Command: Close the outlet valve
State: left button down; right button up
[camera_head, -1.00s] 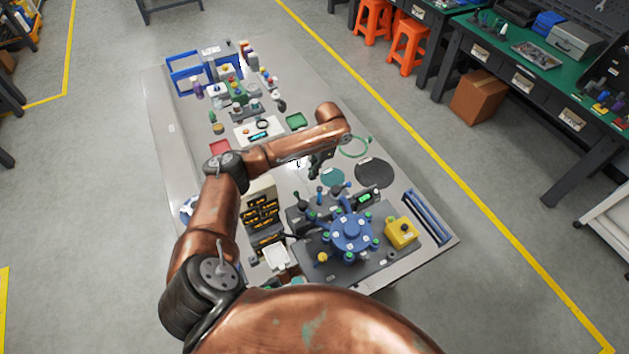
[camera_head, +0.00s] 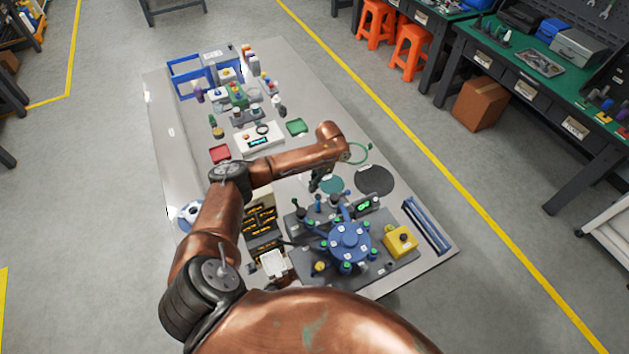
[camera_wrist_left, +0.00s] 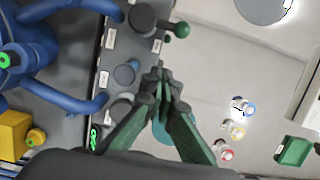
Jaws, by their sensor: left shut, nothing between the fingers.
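The test rig (camera_head: 385,275) is a dark grey base with a blue hub (camera_head: 350,240) at the table's near end. A row of labelled valves runs along its far edge in the head view. In the left wrist view one valve has a dark lever with a green ball end (camera_wrist_left: 181,30); a grey round knob (camera_wrist_left: 125,75) and another knob (camera_wrist_left: 120,108) sit beside it. The labels are too small to read, so I cannot tell which is the outlet valve. My left gripper (camera_head: 315,186) is shut and empty, just beyond the valve row; its fingertips (camera_wrist_left: 162,82) show beside the knobs.
A yellow box with a black button (camera_head: 400,240) and a small green-lit display (camera_head: 364,205) are on the rig. Trays and bottles fill the table's far end.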

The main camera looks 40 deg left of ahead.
aim_at(298, 208)
pick_arm(q)
jog(key=x, duration=0.3)
jog(key=shift+s+f, duration=0.1)
jog(key=shift+f, duration=0.3)
jog(key=s, duration=0.1)
jog(key=s+a+p, duration=0.1)
jog(key=s+a+f, duration=0.1)
jog(key=shift+s, duration=0.25)
jog(key=shift+r+p, duration=0.1)
jog(key=shift+p, duration=0.2)
jog(key=shift+s+a+n+p, duration=0.1)
jog(key=shift+n+p, duration=0.2)
jog(key=shift+p, duration=0.15)
